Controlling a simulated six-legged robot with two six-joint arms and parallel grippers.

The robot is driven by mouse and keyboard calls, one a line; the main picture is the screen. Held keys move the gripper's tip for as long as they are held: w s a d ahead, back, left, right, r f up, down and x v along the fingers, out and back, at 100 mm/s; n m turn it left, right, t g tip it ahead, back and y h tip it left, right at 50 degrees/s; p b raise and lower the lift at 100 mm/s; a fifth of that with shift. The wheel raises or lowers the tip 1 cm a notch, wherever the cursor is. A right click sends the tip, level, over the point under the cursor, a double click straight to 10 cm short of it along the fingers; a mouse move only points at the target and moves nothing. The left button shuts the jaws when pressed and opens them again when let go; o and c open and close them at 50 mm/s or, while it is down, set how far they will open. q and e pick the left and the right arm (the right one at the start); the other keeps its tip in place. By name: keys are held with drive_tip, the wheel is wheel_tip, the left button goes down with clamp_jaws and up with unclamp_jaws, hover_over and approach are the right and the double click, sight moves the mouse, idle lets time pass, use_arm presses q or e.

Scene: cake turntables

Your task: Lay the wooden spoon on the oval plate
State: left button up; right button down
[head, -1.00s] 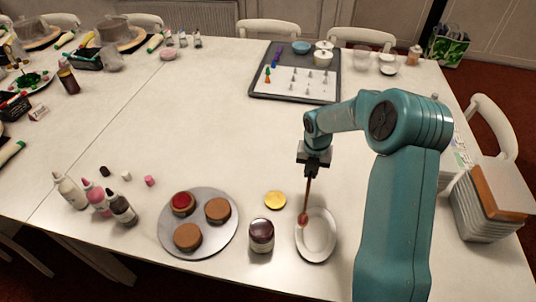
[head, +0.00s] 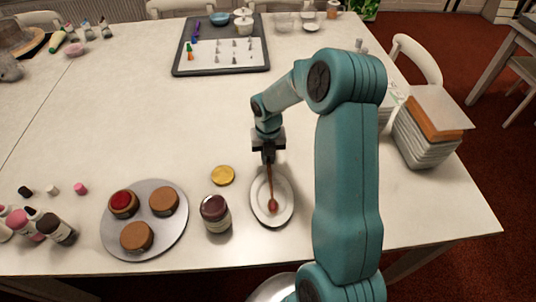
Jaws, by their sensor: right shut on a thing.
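The wooden spoon (head: 270,190) has a thin brown handle and a reddish bowl. My right gripper (head: 268,158) is shut on the upper end of its handle. The spoon slants down over the white oval plate (head: 258,208), its bowl end over the lower part of the plate. I cannot tell whether the bowl touches the plate. The plate lies near the table's front edge. My left gripper is not in view.
A dark-lidded jar (head: 215,214) stands just left of the plate, with a yellow disc (head: 222,175) behind it. A round grey turntable (head: 176,232) with cakes is further left. A dark tray (head: 178,66) of piping tips lies at the back. The middle of the table is clear.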

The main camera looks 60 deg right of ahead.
drive_tip(key=c, duration=1.1)
unclamp_jaws()
drive_tip(key=shift+r, duration=0.1)
wheel_tip(320, 180, up, 16)
drive_tip(key=shift+r+p, duration=0.1)
drive_tip(key=shift+p, duration=0.4)
drive_tip(key=shift+r, duration=0.1)
